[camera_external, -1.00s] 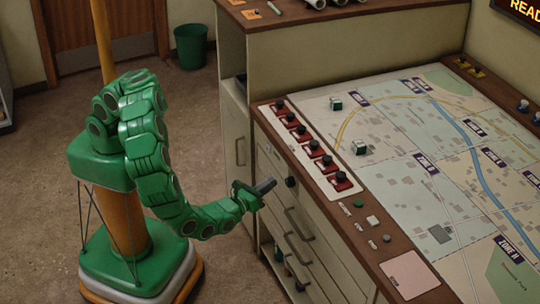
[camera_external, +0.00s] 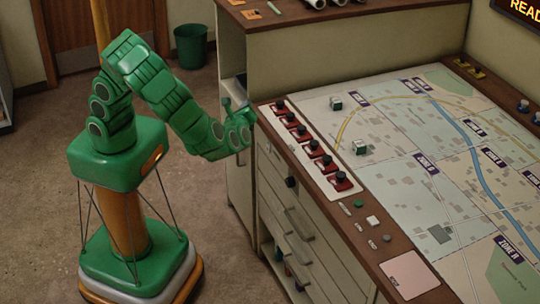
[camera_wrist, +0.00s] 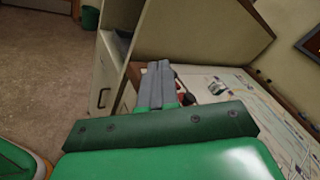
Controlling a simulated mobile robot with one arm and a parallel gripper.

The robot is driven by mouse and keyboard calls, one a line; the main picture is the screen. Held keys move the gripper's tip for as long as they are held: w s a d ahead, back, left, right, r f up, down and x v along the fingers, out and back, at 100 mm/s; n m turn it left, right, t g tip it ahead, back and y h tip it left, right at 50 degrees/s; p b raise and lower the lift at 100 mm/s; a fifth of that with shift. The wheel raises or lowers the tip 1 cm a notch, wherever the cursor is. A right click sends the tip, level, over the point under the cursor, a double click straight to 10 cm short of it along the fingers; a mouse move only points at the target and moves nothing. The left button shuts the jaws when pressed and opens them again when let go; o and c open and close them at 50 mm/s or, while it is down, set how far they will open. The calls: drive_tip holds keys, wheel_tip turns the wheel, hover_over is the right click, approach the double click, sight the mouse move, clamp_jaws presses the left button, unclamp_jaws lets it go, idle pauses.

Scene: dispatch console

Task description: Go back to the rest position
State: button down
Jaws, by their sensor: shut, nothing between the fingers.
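My gripper (camera_wrist: 159,66) shows in the wrist view with its two grey fingers pressed together and nothing between them. In the external view my gripper (camera_external: 236,120) is at the end of the raised green arm, just left of the console's far left corner. Its fingers are hard to make out there. The arm bends up from my base and then down to the right toward the console.
The console's wooden edge (camera_external: 268,122) and a row of red-based black switches (camera_external: 312,144) lie close to the right of my gripper. Drawers (camera_external: 290,215) face me below. A green bin (camera_external: 190,46) stands behind. Open floor (camera_external: 40,180) lies left.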

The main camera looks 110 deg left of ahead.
drive_tip(key=s+r+n+g+h, duration=0.3)
drive_tip(key=s+r+n+h, duration=0.15)
drive_tip(key=s, duration=0.45)
drive_tip(key=s+d+r+n+t+h, duration=0.2)
drive_tip(key=s+d+h, duration=0.4)
drive_tip(key=s+d, duration=0.2)
drive_tip(key=s+d+r+n+t+h, duration=0.2)
drive_tip(key=s+d+r+h, duration=0.1)
drive_tip(key=s+d+h, duration=0.3)
drive_tip(key=s+d, duration=0.2)
drive_tip(key=d, duration=0.1)
drive_tip(key=shift+s+d+t, duration=0.2)
drive_tip(key=shift+s+t, duration=0.2)
